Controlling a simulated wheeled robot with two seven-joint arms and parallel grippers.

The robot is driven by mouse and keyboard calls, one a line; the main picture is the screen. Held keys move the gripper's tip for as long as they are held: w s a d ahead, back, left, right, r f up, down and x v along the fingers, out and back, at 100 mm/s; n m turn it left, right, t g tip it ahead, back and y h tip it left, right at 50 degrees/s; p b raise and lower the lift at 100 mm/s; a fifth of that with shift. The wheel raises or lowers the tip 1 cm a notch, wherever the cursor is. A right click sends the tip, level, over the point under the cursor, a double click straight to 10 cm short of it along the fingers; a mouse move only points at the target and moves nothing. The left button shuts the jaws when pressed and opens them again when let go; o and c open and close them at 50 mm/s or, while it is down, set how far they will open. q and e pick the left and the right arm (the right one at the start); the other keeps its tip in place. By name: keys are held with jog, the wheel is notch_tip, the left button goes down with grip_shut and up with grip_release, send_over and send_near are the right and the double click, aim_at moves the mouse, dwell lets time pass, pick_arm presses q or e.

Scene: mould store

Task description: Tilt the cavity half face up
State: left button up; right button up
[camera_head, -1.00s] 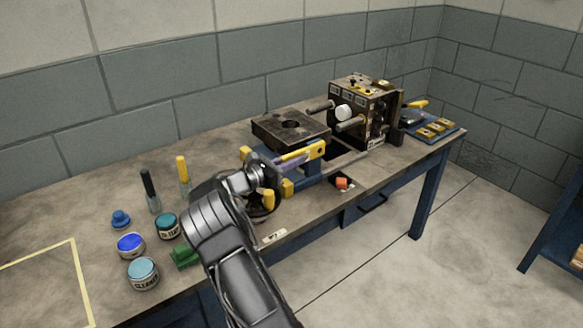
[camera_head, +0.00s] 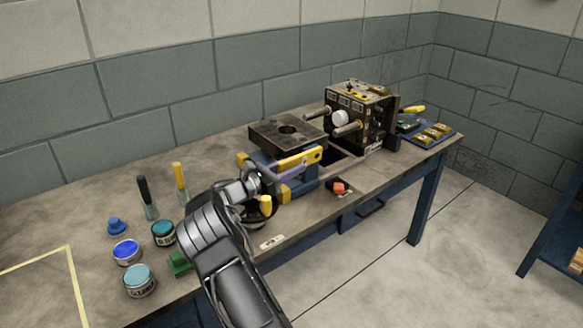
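The dark square mould block with a round hole in its top, which I take to be the cavity half (camera_head: 266,133), lies nearly flat on a blue cradle (camera_head: 304,176) with yellow parts. A yellow bar (camera_head: 300,160) runs along the cradle's front side. My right gripper (camera_head: 268,187) is at the cradle's left front end, close to the yellow and purple parts. Its fingertips are hard to make out, so neither their opening nor any contact is clear. My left gripper is not in view.
An upright mould block with pins (camera_head: 377,113) stands right of the cradle. Beyond it is a blue tray (camera_head: 448,134) of brass parts. An orange piece (camera_head: 338,188) lies near the front edge. Jars (camera_head: 139,280), brushes (camera_head: 180,178) and a green block (camera_head: 179,264) stand left.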

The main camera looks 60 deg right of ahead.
aim_at(278, 172)
jog(key=v, duration=0.7)
jog(key=shift+w+a, duration=0.1)
jog(key=shift+a, duration=0.3)
dwell(0.3)
